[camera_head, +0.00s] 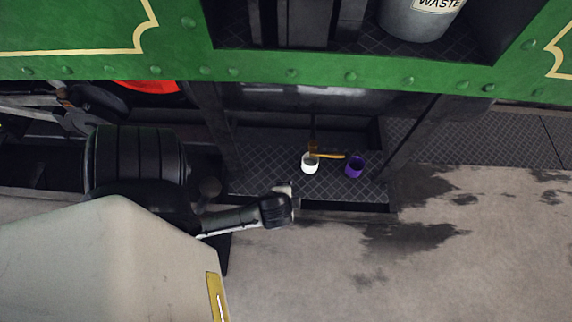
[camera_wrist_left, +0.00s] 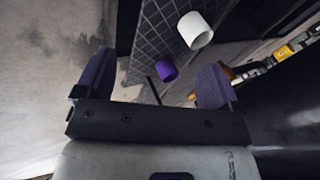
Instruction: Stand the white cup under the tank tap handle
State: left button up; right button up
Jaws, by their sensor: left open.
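The white cup (camera_head: 310,164) stands upright on the dark tread-plate step in the head view. The yellow tap handle (camera_head: 331,156) runs rightward from just behind its rim. I cannot tell whether the cup is directly under it. A purple cup (camera_head: 354,168) stands to the right of the handle. My left gripper (camera_head: 291,201) is at the step's front edge, apart from the white cup. In the left wrist view, the left gripper (camera_wrist_left: 158,60) is open, with the purple cup (camera_wrist_left: 166,69) and the white cup (camera_wrist_left: 195,30) beyond its fingers. My right gripper is not seen.
The step (camera_head: 265,170) lies in a recess below the green tram side (camera_head: 300,73), with dark posts at both ends. A grey waste bin (camera_head: 415,22) stands above. Wet concrete floor (camera_head: 450,260) is clear at the right and front.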

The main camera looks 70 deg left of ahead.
pick_arm(q)
jog(key=s+d+r+h, duration=0.2)
jog(key=d+r+h, duration=0.3)
jog(key=d, duration=0.2)
jog(key=shift+s+d+n, duration=0.2)
jog(key=shift+s+n, duration=0.1)
jog(key=shift+n, duration=0.1)
jog(key=shift+c, duration=0.4)
dwell(0.3)
